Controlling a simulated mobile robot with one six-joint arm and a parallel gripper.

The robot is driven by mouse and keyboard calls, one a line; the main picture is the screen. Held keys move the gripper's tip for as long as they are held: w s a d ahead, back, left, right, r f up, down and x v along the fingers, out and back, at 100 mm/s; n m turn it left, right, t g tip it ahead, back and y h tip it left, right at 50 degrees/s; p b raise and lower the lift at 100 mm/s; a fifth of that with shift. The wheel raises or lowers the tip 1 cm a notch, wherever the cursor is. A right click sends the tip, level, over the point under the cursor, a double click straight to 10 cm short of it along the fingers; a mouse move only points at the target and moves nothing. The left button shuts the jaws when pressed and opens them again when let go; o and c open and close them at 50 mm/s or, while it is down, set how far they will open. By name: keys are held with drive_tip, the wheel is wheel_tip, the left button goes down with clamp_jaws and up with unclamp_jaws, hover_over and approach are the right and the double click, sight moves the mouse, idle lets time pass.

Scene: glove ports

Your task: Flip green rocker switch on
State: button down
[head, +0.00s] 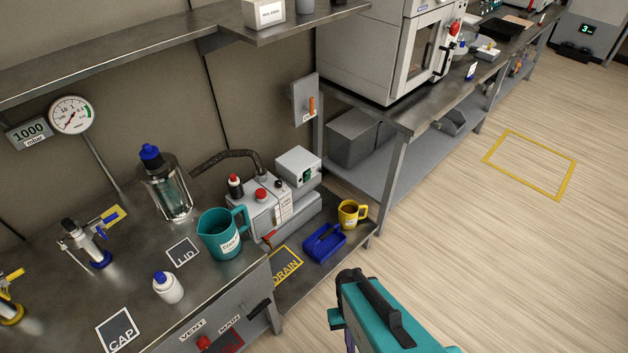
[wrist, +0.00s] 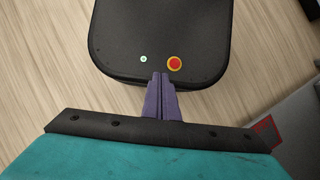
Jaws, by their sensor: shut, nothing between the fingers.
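A small green rocker switch (head: 307,176) is on the front of a light grey box (head: 297,162), which sits on the pump unit at the back of the lower bench. Whether it is on or off is too small to tell. My gripper shows in the wrist view with its two purple fingers (wrist: 160,78) together and empty. In the head view its teal housing is at the bottom, right of the bench and well apart from the switch; the fingertips are mostly hidden there. The switch is not in the wrist view.
A teal jug (head: 222,236), a blue tray (head: 324,243) and a yellow mug (head: 352,213) stand in front of the pump (head: 262,213). A black hose (head: 228,157) runs from it. A wall box with an orange lever (head: 311,106) is above. The floor at right is clear.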

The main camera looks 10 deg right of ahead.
drive_tip(key=shift+f, duration=0.1)
drive_tip(key=w+a+f+m+t+y+b, duration=0.25)
drive_tip(key=w+b, duration=0.45)
drive_tip(key=w, duration=0.4)
drive_tip(key=w+a+f+m+t+y+b, duration=0.1)
drive_tip(key=w+a+f+t+y+b, duration=0.25)
drive_tip(key=w+b, duration=0.55)
drive_tip(key=w+a+f+m+t+y+b, duration=0.2)
drive_tip(key=w+a+f+y+b, duration=0.3)
drive_tip(key=w, duration=0.7)
drive_tip(key=w+d+r+m+t+y+b, duration=0.1)
drive_tip(key=w+d+r+t+b, duration=0.2)
drive_tip(key=w+b, duration=0.35)
drive_tip(key=w+d+r+m+t+b, duration=0.1)
drive_tip(key=w+d+r+t+b, duration=0.15)
drive_tip(key=w+b, duration=0.4)
drive_tip(key=w+d+r+m+t+b, duration=0.3)
drive_tip(key=w+d+r+t+b, duration=0.5)
drive_tip(key=w+d, duration=0.4)
drive_tip(key=shift+d+r+t+b, duration=0.3)
drive_tip(key=shift+d+t+b, duration=0.05)
drive_tip(key=shift+d+t, duration=0.1)
drive_tip(key=shift+w+a+m, duration=0.15)
drive_tip(key=shift+w+m, duration=0.1)
